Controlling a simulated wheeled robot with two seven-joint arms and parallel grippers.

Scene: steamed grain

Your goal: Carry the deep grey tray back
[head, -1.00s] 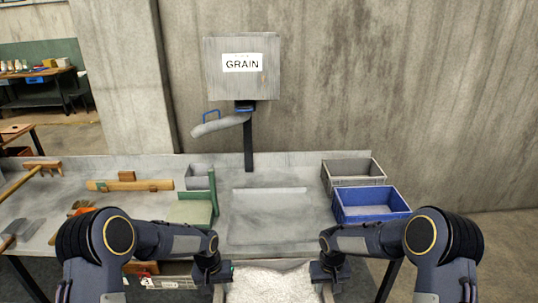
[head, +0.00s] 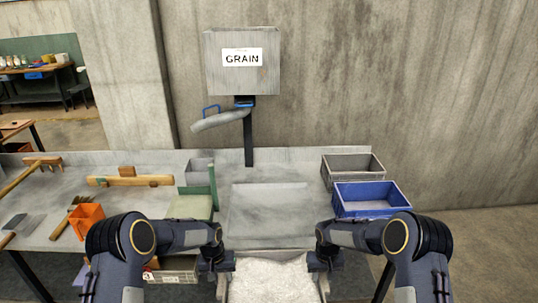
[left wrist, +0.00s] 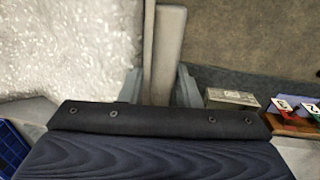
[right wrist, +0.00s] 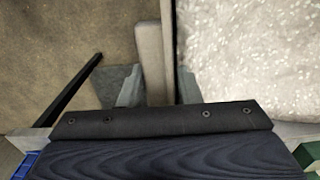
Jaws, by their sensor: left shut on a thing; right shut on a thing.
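The grey tray (head: 323,287) is at the bottom middle of the head view, in front of the table's near edge. It holds a pale, glittering layer of grain (head: 270,280). My left gripper (head: 219,264) is shut on its left side wall, and the wall stands between the fingers in the left wrist view (left wrist: 168,45). My right gripper (head: 319,263) is shut on the opposite wall, which also shows in the right wrist view (right wrist: 151,55). The tray looks about level. Its near end and underside are out of view.
The grey table (head: 270,228) has a clear middle. A blue bin (head: 372,211) and a grey bin (head: 350,180) stand at its right. A green-edged stand (head: 190,207), orange container (head: 86,217) and wooden tools are left. The GRAIN hopper (head: 242,80) stands at the back.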

